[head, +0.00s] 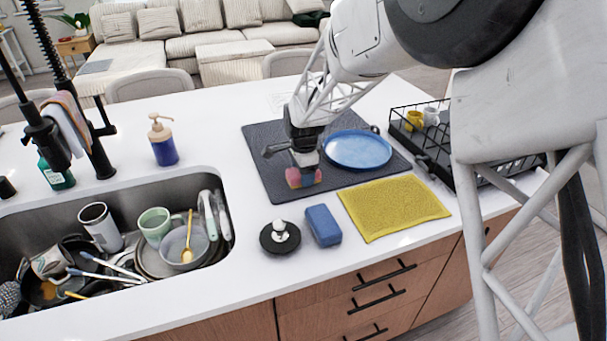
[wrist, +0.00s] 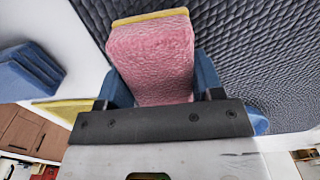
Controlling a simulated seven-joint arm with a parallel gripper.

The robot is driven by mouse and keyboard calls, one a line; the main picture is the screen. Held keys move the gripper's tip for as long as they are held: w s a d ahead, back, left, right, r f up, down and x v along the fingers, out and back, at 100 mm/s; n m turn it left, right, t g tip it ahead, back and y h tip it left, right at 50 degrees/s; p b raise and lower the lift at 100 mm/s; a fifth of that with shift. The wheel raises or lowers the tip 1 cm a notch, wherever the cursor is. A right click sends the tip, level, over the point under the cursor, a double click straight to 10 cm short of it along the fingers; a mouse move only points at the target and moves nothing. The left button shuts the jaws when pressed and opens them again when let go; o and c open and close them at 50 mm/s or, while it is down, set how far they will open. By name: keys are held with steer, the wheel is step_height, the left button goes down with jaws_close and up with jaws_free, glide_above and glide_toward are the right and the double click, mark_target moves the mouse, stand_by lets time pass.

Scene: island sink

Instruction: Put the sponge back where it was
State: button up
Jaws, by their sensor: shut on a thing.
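My gripper (head: 304,163) is over the dark mat, left of the blue plate. It is shut on a pink sponge (head: 304,179) with a yellow edge. In the wrist view the pink sponge (wrist: 152,60) sits between the two blue fingers. The head view does not make clear whether the sponge touches the mat. A second, blue sponge (head: 323,225) lies on the white counter, between a black round brush with a white knob (head: 280,237) and a yellow cloth (head: 395,207). The blue sponge also shows in the wrist view (wrist: 25,75).
The dark quilted mat (head: 262,150) carries a blue plate (head: 358,149). A black dish rack (head: 433,158) with cups stands at the right. The sink (head: 218,262) at the left is full of dishes. A blue soap dispenser (head: 163,143) stands behind it. The counter between is clear.

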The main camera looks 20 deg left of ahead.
steer(key=shift+f, duration=0.3)
steer(key=o, duration=1)
steer(key=shift+c, duration=0.2)
steer(key=shift+r, duration=0.2)
step_height(320, 180, up, 12)
stand_by(0.4)
stand_by(0.5)
